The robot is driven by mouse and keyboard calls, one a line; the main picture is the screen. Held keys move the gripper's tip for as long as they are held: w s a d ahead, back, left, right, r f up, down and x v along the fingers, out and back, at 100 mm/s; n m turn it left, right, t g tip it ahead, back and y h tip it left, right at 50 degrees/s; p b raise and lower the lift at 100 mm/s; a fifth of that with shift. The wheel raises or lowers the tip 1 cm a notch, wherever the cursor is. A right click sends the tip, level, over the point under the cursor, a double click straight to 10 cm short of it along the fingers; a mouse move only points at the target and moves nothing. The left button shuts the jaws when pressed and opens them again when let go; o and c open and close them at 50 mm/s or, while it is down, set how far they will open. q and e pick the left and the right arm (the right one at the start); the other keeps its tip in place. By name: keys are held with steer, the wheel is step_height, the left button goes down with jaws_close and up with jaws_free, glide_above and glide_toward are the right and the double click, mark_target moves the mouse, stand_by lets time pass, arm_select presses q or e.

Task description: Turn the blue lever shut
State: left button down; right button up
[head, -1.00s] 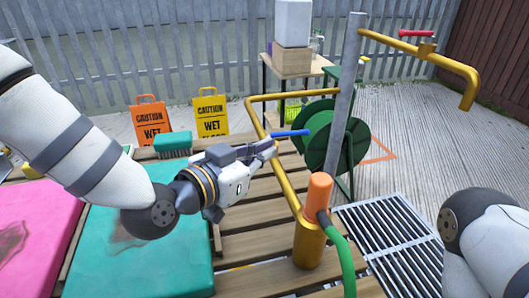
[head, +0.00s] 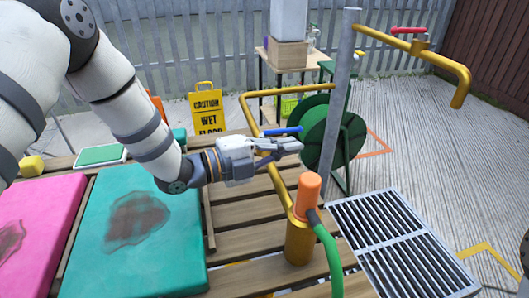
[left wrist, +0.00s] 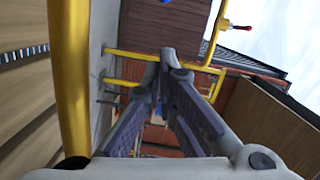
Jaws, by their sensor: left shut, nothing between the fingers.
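The blue lever (head: 283,131) sits on the yellow pipe (head: 262,160) and sticks out to the right, crosswise to the pipe. My left gripper (head: 297,146) is shut and empty, just in front of and below the lever in the head view. I cannot tell whether they touch. In the left wrist view the shut fingertips (left wrist: 168,55) meet in the middle, and a small bit of blue shows at the top edge beyond them. My right gripper is out of view.
A red lever (head: 408,30) sits on another yellow pipe, on the grey post (head: 338,95). A green hose reel (head: 335,130) stands behind. An orange-capped valve post (head: 308,190) with a green hose is in front. Teal (head: 145,235) and pink mats lie left.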

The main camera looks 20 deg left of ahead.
mark_target(282, 131)
arm_select(q)
steer(key=w+a, duration=0.2)
steer(key=w, duration=0.1)
steer(key=shift+w+f, duration=0.15)
steer(key=shift+f, duration=0.25)
steer(key=shift+w+a, duration=0.1)
steer(key=shift+w, duration=0.5)
